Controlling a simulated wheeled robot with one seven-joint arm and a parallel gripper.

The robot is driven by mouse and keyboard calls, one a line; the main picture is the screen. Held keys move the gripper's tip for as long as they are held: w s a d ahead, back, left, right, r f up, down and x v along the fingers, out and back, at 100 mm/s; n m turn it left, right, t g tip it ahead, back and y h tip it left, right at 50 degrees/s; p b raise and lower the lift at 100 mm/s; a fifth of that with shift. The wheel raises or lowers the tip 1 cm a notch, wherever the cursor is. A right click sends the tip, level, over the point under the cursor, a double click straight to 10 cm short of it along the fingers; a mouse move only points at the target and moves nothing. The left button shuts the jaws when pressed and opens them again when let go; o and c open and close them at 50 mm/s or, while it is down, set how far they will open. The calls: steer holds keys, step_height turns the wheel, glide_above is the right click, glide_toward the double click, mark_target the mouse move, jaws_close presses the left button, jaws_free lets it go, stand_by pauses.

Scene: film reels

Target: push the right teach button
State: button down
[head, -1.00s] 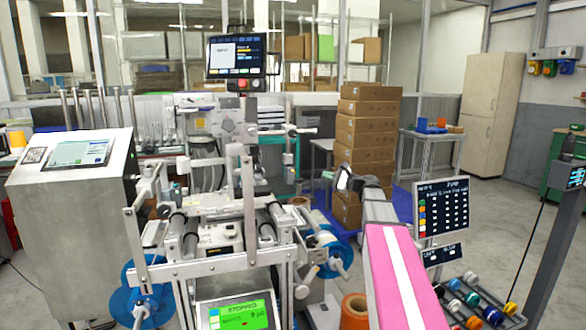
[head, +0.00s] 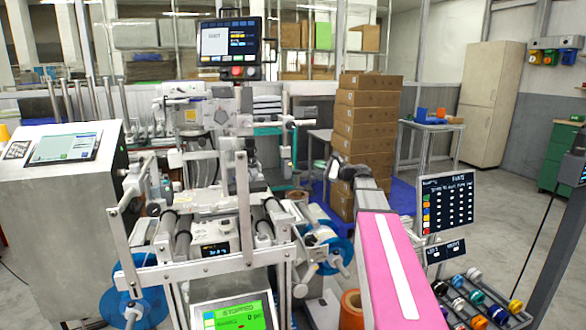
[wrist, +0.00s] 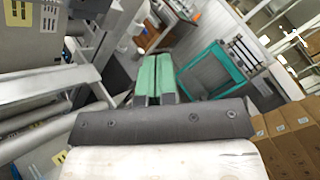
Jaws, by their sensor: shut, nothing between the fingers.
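The right teach button cannot be made out in either view. The grey machine frame with rollers (head: 250,225) fills the middle of the head view. It carries a small black display box (head: 215,250) between the rollers and a green-lit screen (head: 232,314) low at the front. My gripper (wrist: 155,62) shows in the wrist view as two green fingers lying side by side, shut and empty. It points away over the machine's right part, with grey rails at left. No contact with a button is visible. The fingers cannot be made out in the head view.
A stack of cardboard boxes (head: 372,130) stands behind at right and also shows in the wrist view (wrist: 288,140).

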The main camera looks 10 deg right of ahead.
steer(key=s+a, duration=0.1)
steer(key=a, duration=0.5)
steer(key=shift+s+a, duration=0.2)
steer(key=shift+a, duration=0.1)
steer(key=shift+a, duration=0.2)
stand_by(1.7)
steer(key=shift+a, duration=0.25)
steer(key=shift+s+a, duration=0.15)
steer(key=shift+a, duration=0.15)
stand_by(0.7)
steer(key=shift+d, duration=0.75)
steer(key=shift+w, duration=0.2)
